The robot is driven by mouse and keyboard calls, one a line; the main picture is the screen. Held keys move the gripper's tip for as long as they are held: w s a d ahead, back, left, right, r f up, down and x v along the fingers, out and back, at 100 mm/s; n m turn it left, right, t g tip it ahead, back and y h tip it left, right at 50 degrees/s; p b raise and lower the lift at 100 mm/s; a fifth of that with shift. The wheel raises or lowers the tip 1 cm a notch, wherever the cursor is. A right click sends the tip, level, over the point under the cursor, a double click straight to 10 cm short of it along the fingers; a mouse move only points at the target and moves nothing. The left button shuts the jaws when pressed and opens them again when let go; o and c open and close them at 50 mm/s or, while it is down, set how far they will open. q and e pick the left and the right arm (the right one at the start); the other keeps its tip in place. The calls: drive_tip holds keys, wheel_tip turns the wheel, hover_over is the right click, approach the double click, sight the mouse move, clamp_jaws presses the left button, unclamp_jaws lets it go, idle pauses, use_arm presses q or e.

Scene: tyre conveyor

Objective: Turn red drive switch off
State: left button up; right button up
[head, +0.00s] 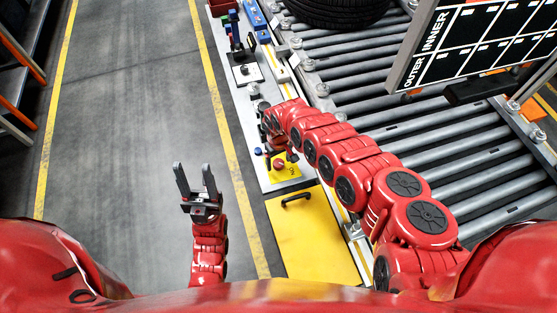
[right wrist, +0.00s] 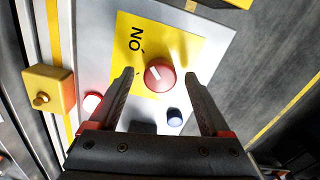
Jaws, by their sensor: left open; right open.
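The red drive switch (right wrist: 160,75) is a round red knob with a white pointer mark on a yellow plate (right wrist: 190,45) marked "ON". In the right wrist view it sits between the fingertips of my right gripper (right wrist: 160,78), which is open with a gap on both sides of the knob. In the head view the red knob (head: 279,163) shows on the yellow plate by the end of my right arm; the right gripper's fingers are mostly hidden there. My left gripper (head: 195,168) is open and empty above the floor, left of the panel.
A red button (right wrist: 92,101) and a blue button (right wrist: 174,117) sit near the knob. A yellow box with a knob (right wrist: 48,88) stands at the left. The roller conveyor (head: 420,130) carries a tyre (head: 335,10); a sign board (head: 480,40) hangs over it. The floor left is clear.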

clamp_jaws()
idle(0.5)
drive_tip(key=shift+f, duration=0.1)
drive_tip(key=n+b, duration=0.3)
drive_tip(key=shift+w+f, duration=0.1)
drive_tip(key=n+b, duration=0.2)
drive_tip(key=n, duration=0.3)
drive_tip(key=n+b, duration=0.2)
drive_tip(key=n, duration=0.3)
drive_tip(key=shift+b, duration=0.3)
drive_tip(key=shift+r+n+b, duration=0.2)
drive_tip(key=shift+n+b, duration=0.5)
drive_tip(key=shift+n, duration=1.8)
